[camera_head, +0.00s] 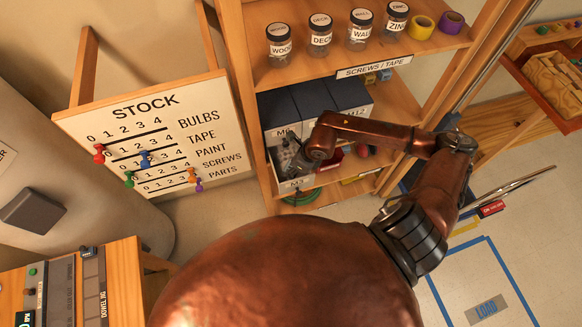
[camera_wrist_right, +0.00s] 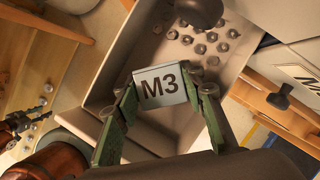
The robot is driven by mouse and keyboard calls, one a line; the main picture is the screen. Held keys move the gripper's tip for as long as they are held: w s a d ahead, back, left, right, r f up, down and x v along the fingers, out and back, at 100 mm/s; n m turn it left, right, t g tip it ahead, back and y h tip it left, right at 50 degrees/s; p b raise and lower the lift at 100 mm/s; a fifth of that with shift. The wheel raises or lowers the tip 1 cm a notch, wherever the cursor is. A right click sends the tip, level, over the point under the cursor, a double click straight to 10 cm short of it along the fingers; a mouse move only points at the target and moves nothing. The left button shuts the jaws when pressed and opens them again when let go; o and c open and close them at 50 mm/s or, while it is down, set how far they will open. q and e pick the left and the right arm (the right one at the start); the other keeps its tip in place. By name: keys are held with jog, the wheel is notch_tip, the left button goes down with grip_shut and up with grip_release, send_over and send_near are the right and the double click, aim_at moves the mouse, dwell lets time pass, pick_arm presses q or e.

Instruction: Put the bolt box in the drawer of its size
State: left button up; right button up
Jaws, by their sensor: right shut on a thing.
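Behind the box in that view is an open grey drawer (camera_wrist_right: 120,62) with several loose nuts or washers inside. In the head view my right gripper (camera_head: 297,160) is at the front of the blue-topped drawer units, beside this open drawer. Labels M6 and M12 show there; the lower front label (camera_head: 297,183) starts with M, and its number is unclear.
The wooden shelf (camera_head: 350,72) above the drawers holds several labelled jars and two tape rolls. Another drawer front (camera_wrist_right: 300,75) with a dark knob stands at the right in the wrist view. A stock board (camera_head: 150,140) is left of the shelf. A red-trimmed wooden tray (camera_head: 555,80) is at far right.

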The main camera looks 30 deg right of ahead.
jog(key=shift+f, duration=0.1)
jog(key=o, duration=1.4)
jog(key=b+v, duration=0.1)
jog(key=v, duration=1.1)
